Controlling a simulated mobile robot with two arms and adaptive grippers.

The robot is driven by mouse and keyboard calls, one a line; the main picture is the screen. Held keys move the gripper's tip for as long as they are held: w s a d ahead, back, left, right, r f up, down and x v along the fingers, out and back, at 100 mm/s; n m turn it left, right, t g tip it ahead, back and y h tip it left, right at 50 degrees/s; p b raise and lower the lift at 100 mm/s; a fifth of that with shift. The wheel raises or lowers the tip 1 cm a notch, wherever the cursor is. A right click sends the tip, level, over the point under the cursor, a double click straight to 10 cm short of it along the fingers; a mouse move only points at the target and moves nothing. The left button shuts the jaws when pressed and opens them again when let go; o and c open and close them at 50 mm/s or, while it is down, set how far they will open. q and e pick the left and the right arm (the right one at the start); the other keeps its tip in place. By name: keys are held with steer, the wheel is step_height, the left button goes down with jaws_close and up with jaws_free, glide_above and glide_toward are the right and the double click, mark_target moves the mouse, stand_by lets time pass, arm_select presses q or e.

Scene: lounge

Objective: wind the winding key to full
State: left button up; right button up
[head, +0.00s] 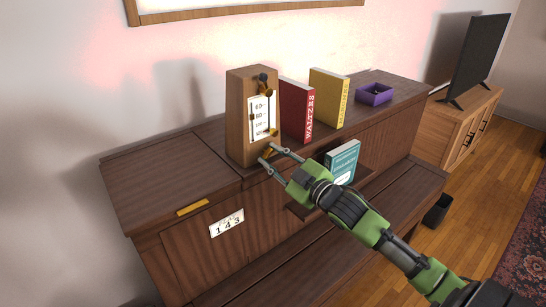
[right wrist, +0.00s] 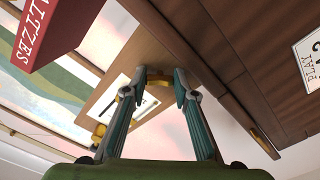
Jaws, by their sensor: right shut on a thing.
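The wooden metronome (head: 238,118) stands upright on the cabinet top, with a white scale plate and brass parts on its front; its plate also shows in the right wrist view (right wrist: 148,105). The brass winding key (head: 268,153) is low on its front, mostly covered by my fingertips. My right gripper (head: 268,156) is shut on the key, one finger on each side of it. In the right wrist view my two fingers (right wrist: 160,76) reach up to the metronome, and the key between them is hard to make out. My left gripper is out of view.
A red book (head: 296,111), a yellow book (head: 328,99) and a purple box (head: 374,94) stand right of the metronome. A teal book (head: 342,162) is below, near my wrist. A number card (head: 227,223) is on the cabinet front. The cabinet's left top (head: 165,174) is clear.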

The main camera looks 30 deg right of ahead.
steer(key=o, duration=1.1)
steer(key=shift+f, duration=0.1)
steer(key=shift+s, duration=0.15)
steer(key=shift+s+f, duration=0.15)
steer(key=shift+s, duration=0.5)
steer(key=s, duration=0.6)
steer(key=shift+s+d+r, duration=0.25)
steer(key=shift+d+r, duration=0.05)
steer(key=shift+d, duration=0.05)
steer(key=shift+f, duration=0.15)
